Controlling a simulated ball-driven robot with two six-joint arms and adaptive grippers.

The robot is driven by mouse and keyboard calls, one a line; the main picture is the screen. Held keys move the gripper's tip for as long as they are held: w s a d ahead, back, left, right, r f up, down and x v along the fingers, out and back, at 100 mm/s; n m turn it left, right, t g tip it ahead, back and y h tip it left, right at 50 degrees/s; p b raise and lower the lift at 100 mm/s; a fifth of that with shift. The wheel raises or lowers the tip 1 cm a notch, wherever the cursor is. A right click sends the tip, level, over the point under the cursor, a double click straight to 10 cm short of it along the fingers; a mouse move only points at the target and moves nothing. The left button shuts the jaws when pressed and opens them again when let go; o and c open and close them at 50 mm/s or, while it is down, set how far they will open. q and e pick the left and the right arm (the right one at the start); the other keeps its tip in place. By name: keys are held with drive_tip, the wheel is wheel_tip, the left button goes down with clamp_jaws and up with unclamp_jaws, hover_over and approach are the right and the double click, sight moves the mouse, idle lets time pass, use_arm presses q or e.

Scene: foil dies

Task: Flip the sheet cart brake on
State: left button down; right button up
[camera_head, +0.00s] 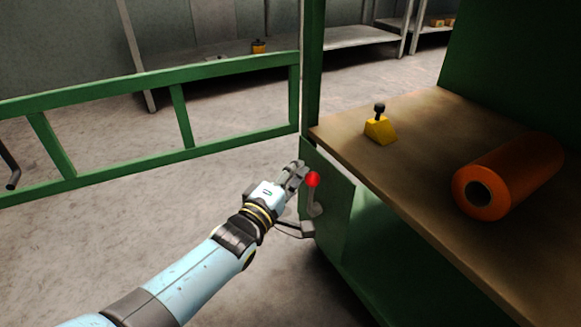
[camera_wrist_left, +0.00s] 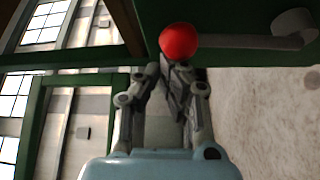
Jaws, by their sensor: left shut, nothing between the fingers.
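The brake lever has a red ball knob (camera_head: 313,179) on a grey arm (camera_head: 316,202), mounted on the side of the green cart (camera_head: 335,222). The knob points up in the head view. My left gripper (camera_head: 299,168) is shut and empty, with its fingertips close beside the knob, on its left. In the left wrist view the red knob (camera_wrist_left: 178,41) lies just past the fingertips (camera_wrist_left: 172,62), and the lever arm (camera_wrist_left: 262,42) runs right to its pivot. I cannot tell whether the fingers touch the knob. My right gripper is out of view.
On the cart's brown top (camera_head: 420,130) sit a yellow block with a black knob (camera_head: 380,127) and an orange roll (camera_head: 508,176). A green rail (camera_head: 180,115) runs left from the cart. Grey shelving (camera_head: 355,37) stands behind. The floor at left is open.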

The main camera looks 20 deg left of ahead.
use_arm(q)
drive_tip(key=s+d+m+t+h+b, duration=0.1)
drive_tip(key=s+d+m, duration=0.3)
drive_tip(key=shift+d+f+t, duration=0.35)
drive_tip(key=shift+f+t, duration=0.05)
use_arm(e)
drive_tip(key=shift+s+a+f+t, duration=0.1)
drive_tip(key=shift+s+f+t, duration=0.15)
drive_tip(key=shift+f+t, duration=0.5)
use_arm(q)
drive_tip(key=shift+f, duration=0.15)
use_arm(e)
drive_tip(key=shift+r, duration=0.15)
